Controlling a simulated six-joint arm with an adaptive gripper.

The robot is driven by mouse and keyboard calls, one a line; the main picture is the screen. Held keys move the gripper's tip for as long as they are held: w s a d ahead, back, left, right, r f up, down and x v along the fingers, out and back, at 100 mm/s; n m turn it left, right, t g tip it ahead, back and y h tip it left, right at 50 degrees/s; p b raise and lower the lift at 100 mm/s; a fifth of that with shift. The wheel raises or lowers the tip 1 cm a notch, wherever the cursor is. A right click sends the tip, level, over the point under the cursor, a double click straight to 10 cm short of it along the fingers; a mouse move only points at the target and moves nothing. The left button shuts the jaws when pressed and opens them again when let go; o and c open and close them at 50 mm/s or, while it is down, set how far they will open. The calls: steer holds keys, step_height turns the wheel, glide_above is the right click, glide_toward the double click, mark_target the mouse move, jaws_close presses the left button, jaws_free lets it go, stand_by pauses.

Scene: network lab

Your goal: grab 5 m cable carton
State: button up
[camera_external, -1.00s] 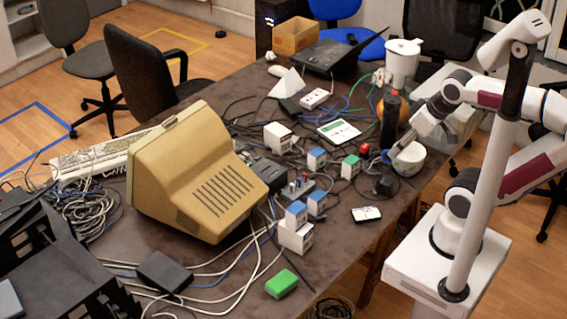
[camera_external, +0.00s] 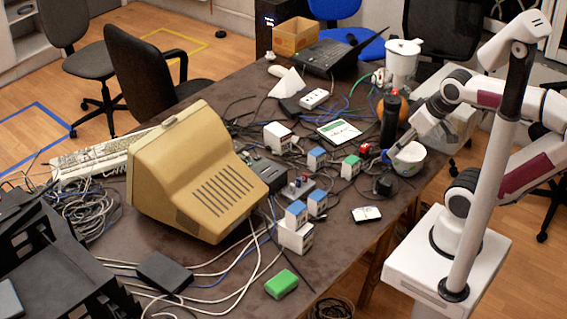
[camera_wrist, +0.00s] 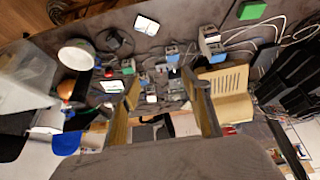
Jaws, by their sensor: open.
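Several small white cartons with coloured tops stand on the dark table; their print is too small to tell which one is the 5 m carton. In the external view there is a green-topped carton (camera_external: 350,168), a blue-topped one (camera_external: 316,158), two more blue-topped ones (camera_external: 296,214) farther front, and a white carton (camera_external: 278,136) at the back. My gripper (camera_external: 386,156) is beside the white bowl, right of the green-topped carton and apart from it. In the wrist view my open, empty gripper (camera_wrist: 165,103) has its fingers apart, with a blue-topped carton (camera_wrist: 172,54) beyond them.
A white bowl (camera_external: 409,160) and a dark bottle (camera_external: 390,122) stand close to my gripper. A beige monitor (camera_external: 195,175), a green box (camera_external: 281,284) and many loose cables crowd the table. Some bare table shows around the small black-and-white item (camera_external: 366,214).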

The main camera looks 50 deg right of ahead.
steer(key=w+d+r+n+t+h, duration=0.1)
steer(key=w+d+r, duration=0.15)
steer(key=w, duration=0.45)
steer(key=w+d+r+n+t+h, duration=0.1)
steer(key=w+d+r+t, duration=0.1)
steer(key=w+d, duration=0.35)
steer(key=w+d+r+t+h, duration=0.1)
steer(key=w+d+r, duration=0.1)
steer(key=w, duration=0.6)
steer(key=w+f+n+t+y, duration=0.3)
steer(key=w+n, duration=0.3)
steer(key=w, duration=1.1)
steer(key=n+g+y, duration=1)
steer(key=g+y, duration=0.2)
steer(key=y, duration=0.1)
glide_toward(319, 193)
steer(key=a, duration=0.1)
steer(key=w+a+f, duration=0.1)
steer(key=shift+a+f, duration=0.15)
steer(key=shift+a, duration=0.2)
steer(key=shift+s+f, duration=0.2)
steer(key=shift+s, duration=0.25)
steer(key=shift+a, duration=0.15)
steer(key=shift+x, duration=1.15)
